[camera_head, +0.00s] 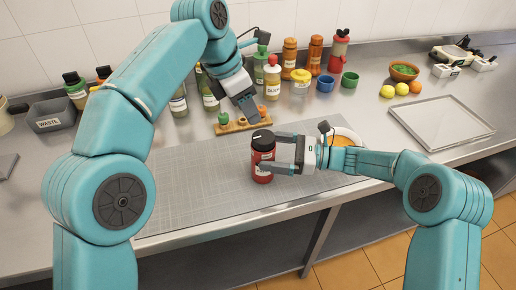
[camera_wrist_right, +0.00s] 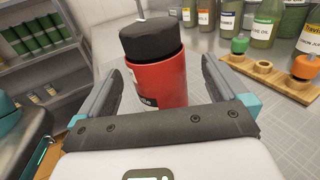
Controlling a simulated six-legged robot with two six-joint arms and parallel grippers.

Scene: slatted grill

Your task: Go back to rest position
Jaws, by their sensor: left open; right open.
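My right gripper (camera_head: 274,156) is open, its two fingers on either side of a red jar with a black lid (camera_head: 262,160). The jar stands upright on the grey gridded mat (camera_head: 190,185). In the right wrist view the red jar (camera_wrist_right: 158,80) is between the open fingers of my right gripper (camera_wrist_right: 160,85), with gaps visible beside it. My left gripper (camera_head: 248,108) is higher, near the wooden holder (camera_head: 235,127) at the mat's back edge. It is open, and its fingertips are small and partly hard to make out.
A grey WASTE bin (camera_head: 50,113) is at left. A bowl with orange contents (camera_head: 345,138) is partly behind my right gripper. A metal tray (camera_head: 440,122) lies at right. The mat's left part is clear.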

